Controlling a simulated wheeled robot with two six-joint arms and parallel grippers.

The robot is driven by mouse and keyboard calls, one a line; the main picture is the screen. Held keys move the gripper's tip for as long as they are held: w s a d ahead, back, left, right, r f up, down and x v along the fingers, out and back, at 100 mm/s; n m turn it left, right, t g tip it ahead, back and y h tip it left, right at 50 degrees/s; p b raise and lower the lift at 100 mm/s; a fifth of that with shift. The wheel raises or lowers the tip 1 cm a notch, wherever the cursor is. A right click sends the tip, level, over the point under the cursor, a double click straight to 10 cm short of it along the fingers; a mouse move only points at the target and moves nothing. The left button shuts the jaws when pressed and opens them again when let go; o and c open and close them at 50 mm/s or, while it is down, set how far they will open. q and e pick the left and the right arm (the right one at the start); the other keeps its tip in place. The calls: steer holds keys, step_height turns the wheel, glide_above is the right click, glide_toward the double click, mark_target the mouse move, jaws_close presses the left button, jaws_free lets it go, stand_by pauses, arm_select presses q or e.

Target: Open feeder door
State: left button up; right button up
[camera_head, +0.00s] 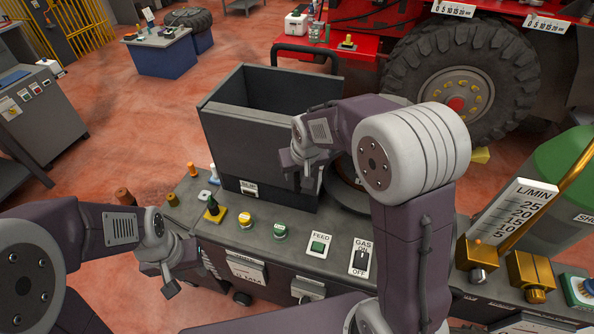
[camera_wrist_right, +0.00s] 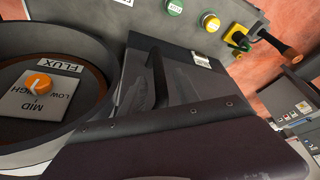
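The feeder is likely the dark grey box (camera_head: 225,145) on the bench, with a hollow, open top. I cannot tell which panel is its door. My right gripper (camera_head: 305,172) hangs fingers down in front of the box's right part, and its gap is unclear. In the right wrist view a grey box face (camera_wrist_right: 190,85) with a black upright bar (camera_wrist_right: 158,80) fills the middle. I cannot tell whether the gripper touches it. My left gripper (camera_head: 182,277) is low at the bench's front left edge, away from the box, with no object seen in it.
The bench carries a yellow button (camera_head: 245,220), a green button (camera_head: 280,230), a FEED button (camera_head: 318,246) and a GAS switch (camera_head: 361,260). A FLUX dial (camera_wrist_right: 38,85) lies beside the box. A black bar (camera_head: 305,50) and a truck wheel (camera_head: 460,85) are behind.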

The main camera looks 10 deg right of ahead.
steer(key=shift+x, duration=1)
steer(key=shift+r, duration=0.1)
jaws_close()
stand_by(0.6)
